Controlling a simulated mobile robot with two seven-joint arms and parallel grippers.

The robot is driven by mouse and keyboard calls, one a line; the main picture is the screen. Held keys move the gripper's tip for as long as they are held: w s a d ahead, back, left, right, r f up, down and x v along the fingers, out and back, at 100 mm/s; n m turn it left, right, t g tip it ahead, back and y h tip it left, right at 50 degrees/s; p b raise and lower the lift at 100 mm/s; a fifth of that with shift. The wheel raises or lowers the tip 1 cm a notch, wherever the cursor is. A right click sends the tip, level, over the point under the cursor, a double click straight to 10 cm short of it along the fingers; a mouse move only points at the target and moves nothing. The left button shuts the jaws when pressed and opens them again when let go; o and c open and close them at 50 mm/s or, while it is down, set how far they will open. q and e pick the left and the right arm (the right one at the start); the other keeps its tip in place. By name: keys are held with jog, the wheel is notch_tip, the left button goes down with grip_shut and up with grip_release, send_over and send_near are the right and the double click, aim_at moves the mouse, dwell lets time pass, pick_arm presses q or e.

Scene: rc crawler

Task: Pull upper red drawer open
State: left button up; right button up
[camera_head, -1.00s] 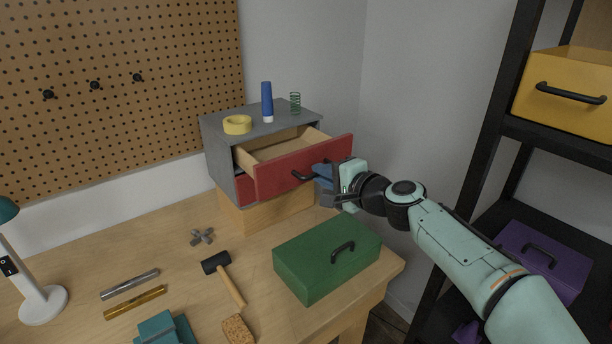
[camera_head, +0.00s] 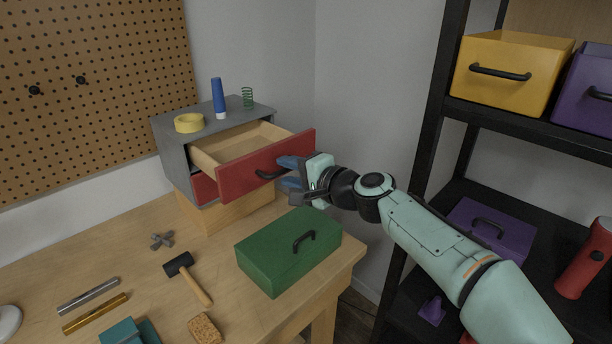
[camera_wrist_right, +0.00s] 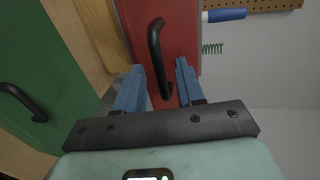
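The upper red drawer (camera_head: 240,174) of the grey cabinet (camera_head: 174,148) is pulled well out, and its wooden inside looks empty. Its front also shows in the right wrist view (camera_wrist_right: 185,30). The black handle (camera_head: 270,173) is on the drawer front. My right gripper (camera_head: 284,172) is at the handle's right end. In the right wrist view, its blue fingers (camera_wrist_right: 160,82) stand apart with the lower end of the handle between them and visible gaps. My left gripper is not in view.
A lower red drawer (camera_head: 204,188) is shut. A yellow tape roll (camera_head: 189,123), blue tube (camera_head: 218,100) and green spring (camera_head: 247,97) stand on the cabinet. A green box (camera_head: 285,250) sits on the bench below my right gripper. A black shelf (camera_head: 430,120) stands at right.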

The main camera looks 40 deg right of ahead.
jog(key=v, duration=1.3)
jog(key=shift+d, duration=0.1)
